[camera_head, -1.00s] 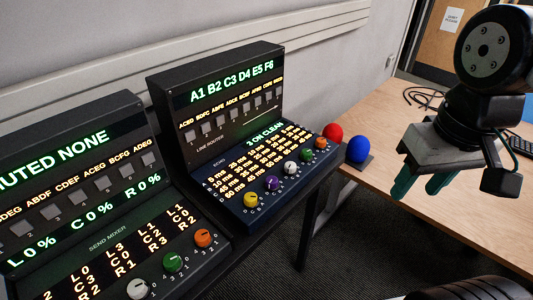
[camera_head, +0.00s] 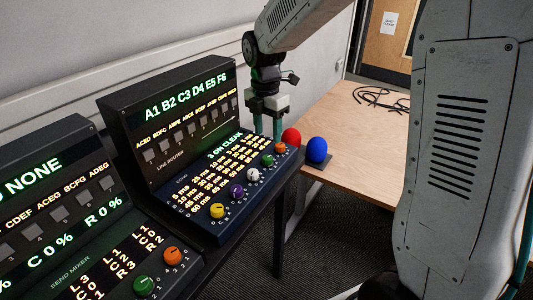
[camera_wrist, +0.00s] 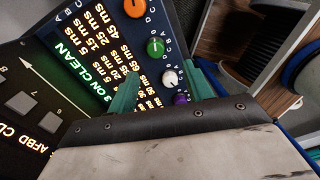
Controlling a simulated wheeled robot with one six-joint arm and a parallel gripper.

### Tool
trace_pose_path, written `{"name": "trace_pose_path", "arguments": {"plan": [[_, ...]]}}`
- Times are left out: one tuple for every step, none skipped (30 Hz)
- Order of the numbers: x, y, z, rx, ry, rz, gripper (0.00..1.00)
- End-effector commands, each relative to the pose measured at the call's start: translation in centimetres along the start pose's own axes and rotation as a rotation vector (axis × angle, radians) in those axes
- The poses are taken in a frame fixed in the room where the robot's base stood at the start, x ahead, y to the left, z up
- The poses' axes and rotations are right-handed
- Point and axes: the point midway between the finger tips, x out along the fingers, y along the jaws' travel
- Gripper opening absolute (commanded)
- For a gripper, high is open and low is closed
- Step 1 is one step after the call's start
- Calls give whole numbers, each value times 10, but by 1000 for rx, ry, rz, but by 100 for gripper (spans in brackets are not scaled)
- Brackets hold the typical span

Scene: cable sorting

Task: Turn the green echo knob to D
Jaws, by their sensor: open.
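The green echo knob (camera_head: 267,160) sits on the sloped blue echo panel (camera_head: 197,216), between the orange knob (camera_head: 280,147) and the white knob (camera_head: 253,174). In the wrist view the green knob (camera_wrist: 155,47) shows a pale pointer line, with small letters beside it. My gripper (camera_head: 267,128) is open and empty, fingers pointing down, above the far right end of the echo unit. In the wrist view its two teal fingers (camera_wrist: 163,82) are spread, and the green knob appears beyond the fingertips, apart from them. Its exact setting is too small to tell.
Purple (camera_head: 237,190) and yellow (camera_head: 217,210) knobs stand nearby on the same panel. The send mixer's own green knob (camera_head: 144,286) is at lower left. The wooden table (camera_head: 345,130) is mostly clear.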

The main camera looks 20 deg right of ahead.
Motion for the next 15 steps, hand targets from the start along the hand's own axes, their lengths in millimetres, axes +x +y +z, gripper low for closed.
{"name": "trace_pose_path", "arguments": {"plan": [[5, 5, 1, -32, 1, -4, 50], [7, 7, 1, -49, 1, -5, 50], [10, 9, 2, -62, 1, -5, 50], [13, 9, 2, -70, 2, -6, 50], [17, 10, 2, -74, 2, -7, 50], [22, 10, 2, -76, 3, -8, 50], [26, 9, 2, -76, 3, -8, 50], [30, 9, 2, -75, 3, -8, 50], [37, 9, 2, -75, 3, -8, 50], [42, 9, 2, -75, 3, -8, 50], [48, 9, 1, -74, 3, -9, 50], [54, 9, 1, -74, 3, -8, 50], [59, 9, 1, -74, 3, -9, 50], [63, 9, 1, -74, 3, -8, 50], [68, 9, 1, -73, 3, -7, 50]]}}
